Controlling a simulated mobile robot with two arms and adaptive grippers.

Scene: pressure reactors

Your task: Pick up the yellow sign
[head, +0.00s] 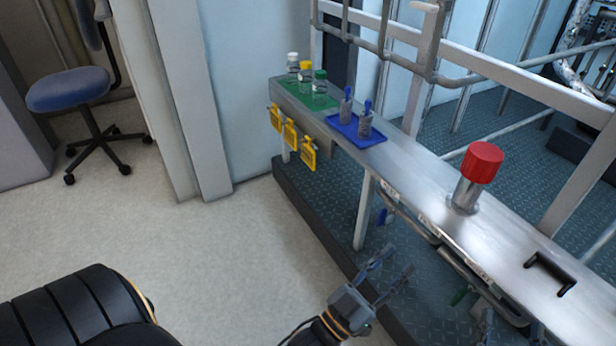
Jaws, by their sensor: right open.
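Three yellow signs hang in a row on the front side of the metal bench: one at the far end (275,118), one in the middle (290,134) and one nearest me (309,154). My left gripper (386,274) is below and to the right of them in the picture, in front of the bench. Its fingers are spread and nothing is between them. My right gripper (508,327) shows only partly at the bottom right edge, by the near part of the bench. It is open. Neither gripper touches a sign.
The metal bench (420,170) carries a green mat (306,97) with several capped bottles, a blue tray (358,137) with two grey containers holding blue tools, and a red-capped cylinder (481,163). Railings stand behind. A blue chair (68,89) is far left. The floor (215,250) before the bench is clear.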

